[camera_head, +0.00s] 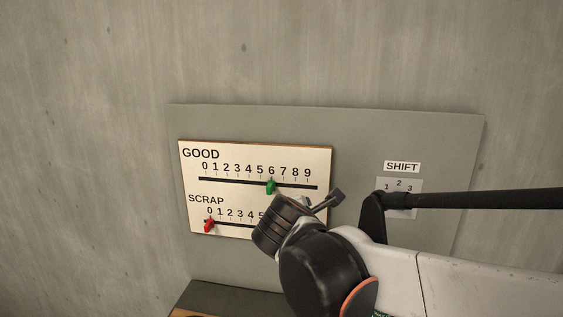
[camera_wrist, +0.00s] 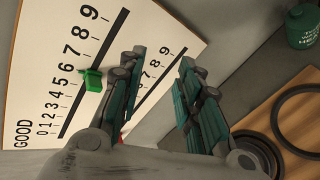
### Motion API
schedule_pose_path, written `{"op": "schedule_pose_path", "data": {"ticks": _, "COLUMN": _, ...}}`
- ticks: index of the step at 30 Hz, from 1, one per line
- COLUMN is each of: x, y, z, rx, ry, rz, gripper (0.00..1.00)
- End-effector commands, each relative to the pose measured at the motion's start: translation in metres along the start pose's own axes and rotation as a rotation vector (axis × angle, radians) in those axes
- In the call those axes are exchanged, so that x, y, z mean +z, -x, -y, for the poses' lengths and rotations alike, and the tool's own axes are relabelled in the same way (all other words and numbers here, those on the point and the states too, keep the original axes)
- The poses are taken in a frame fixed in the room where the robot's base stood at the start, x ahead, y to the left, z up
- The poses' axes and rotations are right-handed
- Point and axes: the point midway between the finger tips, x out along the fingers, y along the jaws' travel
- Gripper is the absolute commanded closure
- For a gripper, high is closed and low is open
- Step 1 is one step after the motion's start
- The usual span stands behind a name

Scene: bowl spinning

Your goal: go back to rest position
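My gripper (camera_head: 335,198) is in front of the lower right of the white counter board (camera_head: 255,160) in the head view. In the wrist view its two green-padded fingers (camera_wrist: 161,60) stand apart with nothing between them. The green slider (camera_head: 271,187) is at about 6 on the GOOD scale and also shows in the wrist view (camera_wrist: 93,80), just left of the fingers. The red slider (camera_head: 209,225) is at about 0 on the SCRAP scale. My wrist hides the right part of the SCRAP scale. I cannot tell whether a finger touches the board.
A SHIFT dial plate (camera_head: 413,185) is on the grey panel (camera_head: 350,125) at right, partly behind my arm. The wrist view shows a green canister (camera_wrist: 304,27) and black rings (camera_wrist: 297,117) on a wooden surface. The wall (camera_head: 80,150) to the left is clear.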

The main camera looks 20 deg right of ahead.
Motion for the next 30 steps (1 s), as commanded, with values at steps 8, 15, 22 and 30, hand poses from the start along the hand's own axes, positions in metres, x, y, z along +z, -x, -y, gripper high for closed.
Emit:
{"op": "schedule_pose_path", "data": {"ticks": 8, "x": -0.03, "y": 0.049, "z": 0.138, "rx": -0.386, "ry": -0.936, "rz": -0.153, "gripper": 0.68}}
{"op": "schedule_pose_path", "data": {"ticks": 15, "x": -0.062, "y": 0.085, "z": 0.19, "rx": -0.643, "ry": -1.419, "rz": -0.169, "gripper": 0.68}}
{"op": "schedule_pose_path", "data": {"ticks": 22, "x": -0.069, "y": 0.092, "z": 0.196, "rx": -0.696, "ry": -1.506, "rz": -0.167, "gripper": 0.68}}
{"op": "schedule_pose_path", "data": {"ticks": 30, "x": -0.068, "y": 0.092, "z": 0.196, "rx": -0.694, "ry": -1.502, "rz": -0.168, "gripper": 0.68}}
